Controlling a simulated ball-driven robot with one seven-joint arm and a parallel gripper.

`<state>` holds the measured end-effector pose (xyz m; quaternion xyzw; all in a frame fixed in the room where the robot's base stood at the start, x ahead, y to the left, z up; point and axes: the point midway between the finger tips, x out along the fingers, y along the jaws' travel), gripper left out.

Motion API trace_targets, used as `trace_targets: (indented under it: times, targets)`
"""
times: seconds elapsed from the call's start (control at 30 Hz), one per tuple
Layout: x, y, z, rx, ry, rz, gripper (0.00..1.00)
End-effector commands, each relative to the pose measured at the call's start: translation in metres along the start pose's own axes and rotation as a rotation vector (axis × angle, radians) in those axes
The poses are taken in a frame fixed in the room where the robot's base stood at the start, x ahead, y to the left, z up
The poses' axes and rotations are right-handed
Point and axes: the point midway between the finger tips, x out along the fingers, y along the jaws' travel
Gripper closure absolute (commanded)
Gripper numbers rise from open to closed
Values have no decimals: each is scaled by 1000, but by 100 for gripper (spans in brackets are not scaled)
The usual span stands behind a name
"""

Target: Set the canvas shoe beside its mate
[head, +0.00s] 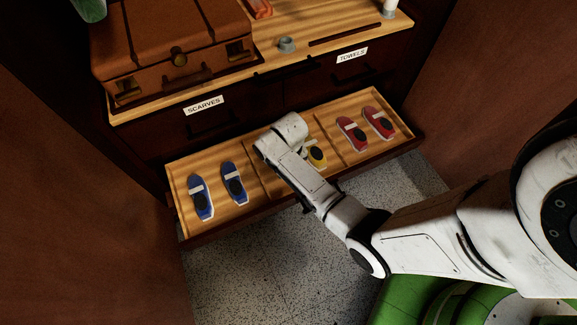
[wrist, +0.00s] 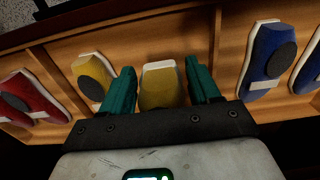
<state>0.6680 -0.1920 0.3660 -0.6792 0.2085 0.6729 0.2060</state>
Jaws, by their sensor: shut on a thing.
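A yellow canvas shoe (wrist: 160,88) with a white tip is between the teal fingers of my gripper (wrist: 159,66), which is shut on its sides. Its mate, another yellow shoe (wrist: 93,76) with a dark opening, lies just left of my gripper in the wrist view, in the same middle compartment of the open drawer (head: 341,167). In the head view a yellow shoe (head: 317,155) shows just right of my wrist; my arm hides the held shoe and the fingers. I cannot tell whether the held shoe touches the drawer floor.
Two blue shoes (head: 201,196) lie in the left compartment and two red shoes (head: 378,122) in the right one, behind thin dividers (head: 328,131). A brown suitcase (head: 170,45) stands on the cabinet top. Brown panels (head: 75,190) close in both sides; speckled floor (head: 260,270) lies in front.

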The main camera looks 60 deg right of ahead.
Motion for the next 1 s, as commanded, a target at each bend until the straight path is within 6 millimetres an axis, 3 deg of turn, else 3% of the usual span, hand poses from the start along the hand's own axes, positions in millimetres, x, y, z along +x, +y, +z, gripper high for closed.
trace_targets:
  times: [0.1, 1.0]
  targets:
    - [-3, 0, 0, 0, 1, 0, 72]
    - [75, 0, 1, -1, 2, 0, 72]
